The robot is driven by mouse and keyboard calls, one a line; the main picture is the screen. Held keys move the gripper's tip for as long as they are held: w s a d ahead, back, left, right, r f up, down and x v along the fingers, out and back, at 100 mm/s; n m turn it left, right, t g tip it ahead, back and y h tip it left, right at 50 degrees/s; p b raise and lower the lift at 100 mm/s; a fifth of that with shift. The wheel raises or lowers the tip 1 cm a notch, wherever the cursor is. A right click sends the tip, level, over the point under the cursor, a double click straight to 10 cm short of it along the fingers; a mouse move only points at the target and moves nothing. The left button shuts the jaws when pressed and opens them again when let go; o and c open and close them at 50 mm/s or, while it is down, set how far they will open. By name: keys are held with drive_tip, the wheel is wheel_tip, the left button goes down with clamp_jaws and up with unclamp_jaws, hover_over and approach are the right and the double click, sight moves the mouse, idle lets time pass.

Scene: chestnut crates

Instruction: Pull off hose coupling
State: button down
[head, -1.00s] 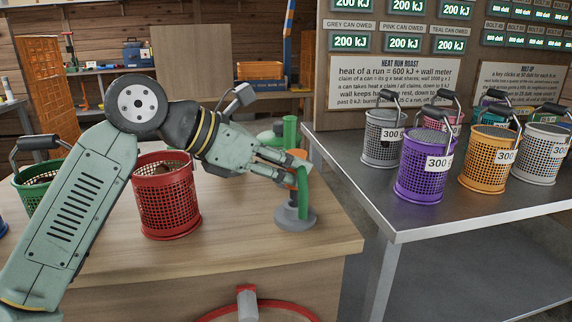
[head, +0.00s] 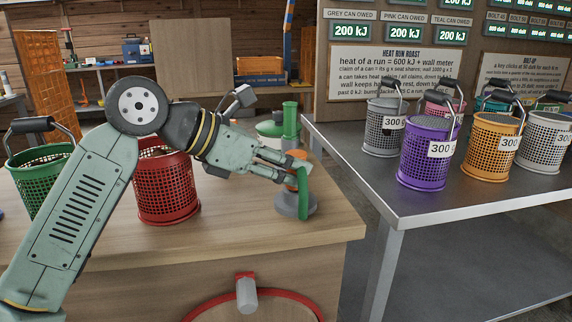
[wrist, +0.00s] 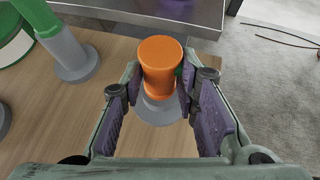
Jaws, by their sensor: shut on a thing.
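An orange coupling (wrist: 160,66) sits between the fingers of my gripper (wrist: 158,97). The fingers are shut on its sides. Below it in the wrist view is a round grey base (wrist: 160,110). Whether the coupling touches the base is hidden. In the head view my gripper (head: 284,170) reaches the coupling (head: 297,154) from the left. A green hose (head: 303,190) runs from the coupling down to the grey base (head: 296,206) on the wooden bench.
A green pipe (head: 290,120) stands just behind. A red crate (head: 166,185) and a green crate (head: 38,180) are left on the bench (head: 240,235). A metal table (head: 440,196) with several crates, including a purple one (head: 427,160), is right.

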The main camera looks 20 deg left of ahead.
drive_tip(key=shift+f, duration=0.3)
drive_tip(key=c, duration=1.2)
unclamp_jaws()
drive_tip(key=shift+o, duration=0.2)
